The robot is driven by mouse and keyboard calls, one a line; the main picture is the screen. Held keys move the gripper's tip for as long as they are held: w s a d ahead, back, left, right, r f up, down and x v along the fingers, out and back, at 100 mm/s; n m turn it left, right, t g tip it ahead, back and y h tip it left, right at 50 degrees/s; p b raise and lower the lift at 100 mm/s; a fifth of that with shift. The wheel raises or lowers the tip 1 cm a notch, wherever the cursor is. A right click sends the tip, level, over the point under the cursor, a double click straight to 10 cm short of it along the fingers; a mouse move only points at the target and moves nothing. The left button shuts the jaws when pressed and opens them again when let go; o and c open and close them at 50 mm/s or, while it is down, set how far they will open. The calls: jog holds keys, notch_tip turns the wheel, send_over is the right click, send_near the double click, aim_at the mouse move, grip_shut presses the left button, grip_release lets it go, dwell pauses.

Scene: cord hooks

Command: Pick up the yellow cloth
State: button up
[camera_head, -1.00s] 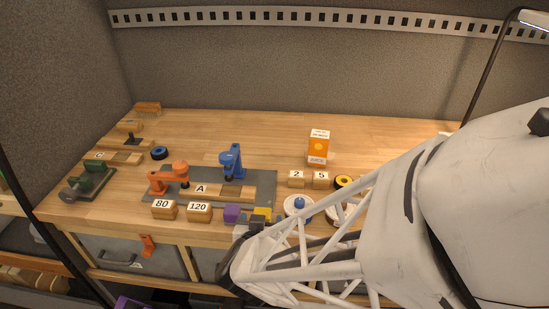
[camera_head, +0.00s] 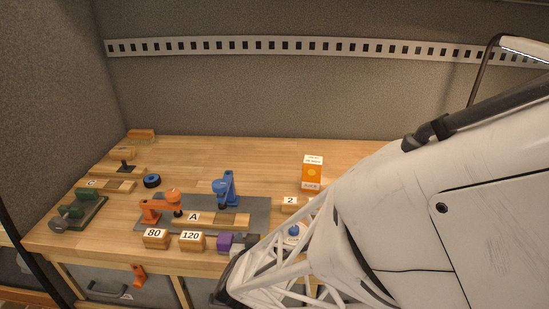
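I cannot make out a yellow cloth in the head view. My white arm fills the right and lower right, and its lattice link covers the front edge of the bench beside the purple block (camera_head: 225,241). My gripper's fingers do not show, so I cannot see whether they hold anything.
The wooden bench (camera_head: 240,152) has clear room at the back. A grey mat (camera_head: 258,209) carries an orange clamp (camera_head: 152,210) and a blue clamp (camera_head: 226,189). Blocks marked 80 (camera_head: 155,239) and 120 (camera_head: 191,241) stand in front. An orange box (camera_head: 312,176) stands behind my arm.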

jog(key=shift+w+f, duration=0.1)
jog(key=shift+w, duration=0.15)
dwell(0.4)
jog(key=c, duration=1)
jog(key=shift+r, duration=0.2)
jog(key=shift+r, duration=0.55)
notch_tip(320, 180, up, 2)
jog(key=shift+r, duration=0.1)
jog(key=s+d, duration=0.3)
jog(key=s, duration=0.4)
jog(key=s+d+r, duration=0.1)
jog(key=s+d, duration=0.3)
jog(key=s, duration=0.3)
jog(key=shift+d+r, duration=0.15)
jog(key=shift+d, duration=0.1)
